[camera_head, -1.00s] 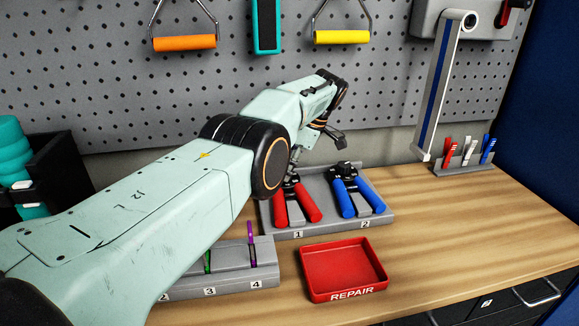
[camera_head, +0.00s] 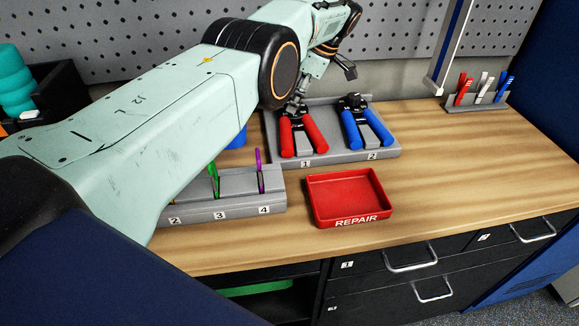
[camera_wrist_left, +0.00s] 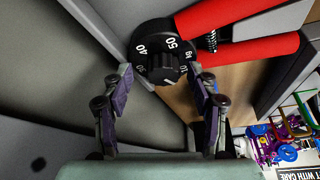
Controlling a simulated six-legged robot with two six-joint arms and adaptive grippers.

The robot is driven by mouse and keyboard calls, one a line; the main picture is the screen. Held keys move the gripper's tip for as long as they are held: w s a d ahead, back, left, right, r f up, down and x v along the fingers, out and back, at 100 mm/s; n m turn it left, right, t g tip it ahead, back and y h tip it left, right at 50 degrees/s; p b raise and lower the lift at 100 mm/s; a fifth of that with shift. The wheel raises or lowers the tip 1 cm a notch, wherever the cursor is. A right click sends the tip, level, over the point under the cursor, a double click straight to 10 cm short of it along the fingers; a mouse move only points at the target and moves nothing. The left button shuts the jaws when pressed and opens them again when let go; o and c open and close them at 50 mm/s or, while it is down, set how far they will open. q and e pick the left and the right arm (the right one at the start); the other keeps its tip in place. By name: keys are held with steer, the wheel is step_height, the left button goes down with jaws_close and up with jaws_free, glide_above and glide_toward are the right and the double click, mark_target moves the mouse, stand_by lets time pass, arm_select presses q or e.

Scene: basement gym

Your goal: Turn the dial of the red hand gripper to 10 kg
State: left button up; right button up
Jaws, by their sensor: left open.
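The red hand gripper (camera_head: 303,135) lies in slot 1 of a grey tray, its red handles toward me. It also shows in the left wrist view (camera_wrist_left: 235,12). Its black dial (camera_wrist_left: 160,52) has white marks; 40, 50 and "kg" can be read, and the other marks are unclear. My left gripper (camera_wrist_left: 168,72) is open, its two fingers on either side of the dial's knob. Whether they touch it I cannot tell. In the head view the left gripper (camera_head: 297,102) is small above the red hand gripper and partly hides its top. My right gripper is not in view.
A blue hand gripper (camera_head: 366,127) lies close by in slot 2 of the grey tray (camera_head: 335,157). A red REPAIR tray (camera_head: 350,217) and a grey numbered rack (camera_head: 232,206) stand in front. The pegboard (camera_head: 400,35) rises behind.

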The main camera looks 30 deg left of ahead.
arm_select(q)
steer(key=shift+s+d+r+m+t+p, duration=0.15)
steer(key=shift+m+t+p, duration=0.25)
steer(key=shift+m, duration=0.3)
